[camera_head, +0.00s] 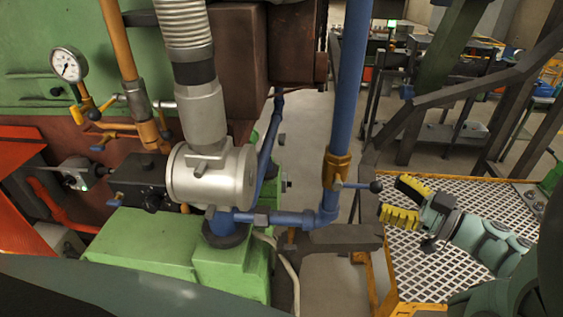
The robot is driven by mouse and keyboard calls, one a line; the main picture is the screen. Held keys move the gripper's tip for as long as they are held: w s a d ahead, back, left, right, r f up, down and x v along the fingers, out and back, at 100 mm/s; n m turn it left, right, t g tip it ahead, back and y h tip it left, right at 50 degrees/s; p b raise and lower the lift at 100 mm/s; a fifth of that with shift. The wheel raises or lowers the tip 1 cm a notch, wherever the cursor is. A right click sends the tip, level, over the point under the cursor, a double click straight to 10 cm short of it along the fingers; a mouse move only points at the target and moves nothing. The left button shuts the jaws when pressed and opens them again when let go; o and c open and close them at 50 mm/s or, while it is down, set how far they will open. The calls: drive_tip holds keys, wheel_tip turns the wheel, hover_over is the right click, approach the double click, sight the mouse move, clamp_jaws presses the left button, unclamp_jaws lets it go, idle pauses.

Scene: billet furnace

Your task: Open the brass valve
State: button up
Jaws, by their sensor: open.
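A brass valve (337,170) sits on the upright blue pipe right of the picture's middle. Its thin lever (358,185) points right, roughly level, and ends in a dark ball knob (376,187). My gripper (390,200) is right of the valve, with its yellow-padded fingers pointing left toward the knob. The fingers are spread apart and hold nothing. The knob appears close to the fingertips; I cannot tell the depth gap or any contact. The inside of the valve is hidden.
A silver cylinder (212,177) and green machine block (150,245) stand left of the blue pipe. Yellow-brown pipework (120,45) and a gauge (67,65) are farther left. A yellow-edged mesh platform (405,265) lies below my gripper. Dark stair rails (440,90) rise behind.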

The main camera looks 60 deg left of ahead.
sight(381, 186)
drive_tip(key=x, duration=0.1)
drive_tip(key=p+x, duration=0.1)
drive_tip(key=x, duration=0.1)
drive_tip(key=shift+r, duration=0.25)
drive_tip(key=shift+s+a+f+p, duration=0.2)
drive_tip(key=shift+a+f+p, duration=0.1)
drive_tip(key=shift+a, duration=0.35)
drive_tip(key=shift+o, duration=0.3)
clamp_jaws()
